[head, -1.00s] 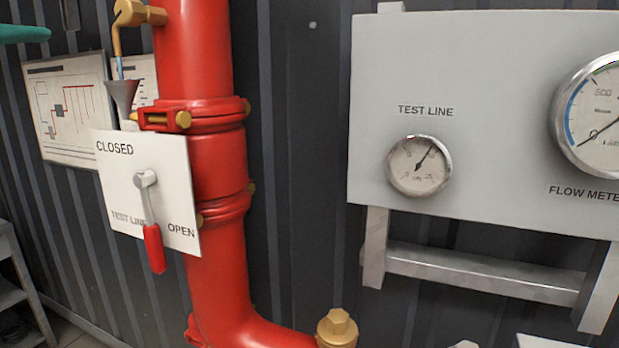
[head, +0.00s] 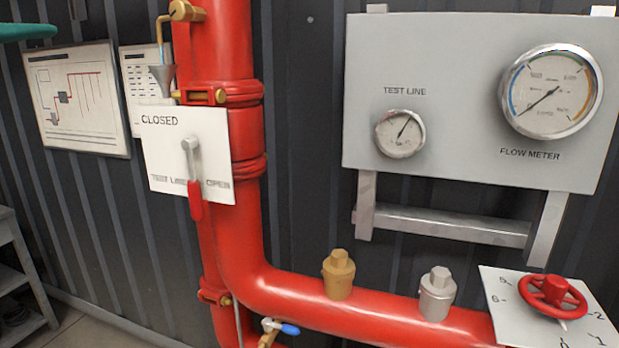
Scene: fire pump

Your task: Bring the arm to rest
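Neither of my arms nor grippers shows in the head view, so I cannot see whether they are open or shut. The test line lever (head: 194,180) has a red handle hanging nearly straight down. It is mounted on a white plate (head: 160,170) marked CLOSED at the upper left and OPEN at the lower right. The handle's end lies just left of the word OPEN.
A red pipe (head: 300,292) runs down and then right. A red handwheel (head: 552,295) sits on a numbered plate at the lower right. A gauge panel (head: 470,100) hangs on the dark wall. A blue-handled valve (head: 282,327) is at the bottom. A shelf (head: 20,270) stands at left.

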